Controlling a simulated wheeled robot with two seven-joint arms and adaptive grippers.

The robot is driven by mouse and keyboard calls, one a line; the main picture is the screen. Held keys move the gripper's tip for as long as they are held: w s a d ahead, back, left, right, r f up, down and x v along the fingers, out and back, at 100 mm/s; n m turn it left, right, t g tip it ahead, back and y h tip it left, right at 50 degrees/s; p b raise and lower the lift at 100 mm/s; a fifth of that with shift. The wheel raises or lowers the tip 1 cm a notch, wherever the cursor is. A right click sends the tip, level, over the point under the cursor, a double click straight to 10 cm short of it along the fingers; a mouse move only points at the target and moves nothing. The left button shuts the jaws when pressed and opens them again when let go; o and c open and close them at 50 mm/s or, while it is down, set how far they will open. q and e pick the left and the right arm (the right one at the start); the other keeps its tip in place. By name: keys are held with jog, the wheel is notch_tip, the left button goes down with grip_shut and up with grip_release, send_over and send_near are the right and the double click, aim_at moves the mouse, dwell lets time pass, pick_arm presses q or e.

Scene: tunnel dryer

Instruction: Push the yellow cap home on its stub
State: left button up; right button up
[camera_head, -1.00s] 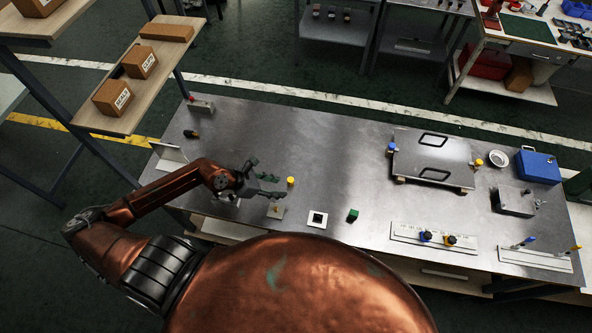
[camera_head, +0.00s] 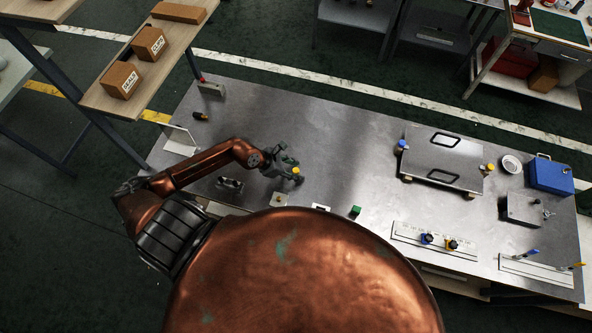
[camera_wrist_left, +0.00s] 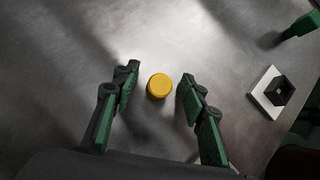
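A small round yellow cap (camera_head: 295,169) stands on the metal bench at my left gripper (camera_head: 290,175). In the left wrist view the yellow cap (camera_wrist_left: 159,86) sits between the two green fingers of the left gripper (camera_wrist_left: 159,78), with a gap on each side. The left gripper is open and holds nothing. A small pale plate (camera_head: 280,201) with a short upright peg, possibly the stub, lies just in front of the gripper. I cannot tell whether anything is under the cap.
The bench middle is clear.

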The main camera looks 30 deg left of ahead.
pick_arm(q)
jog(key=shift+f, duration=0.1)
jog(key=c, duration=0.8)
jog(key=shift+c, duration=1.2)
pick_arm(e)
jog(key=shift+w, duration=0.1)
jog(key=shift+w, duration=0.15)
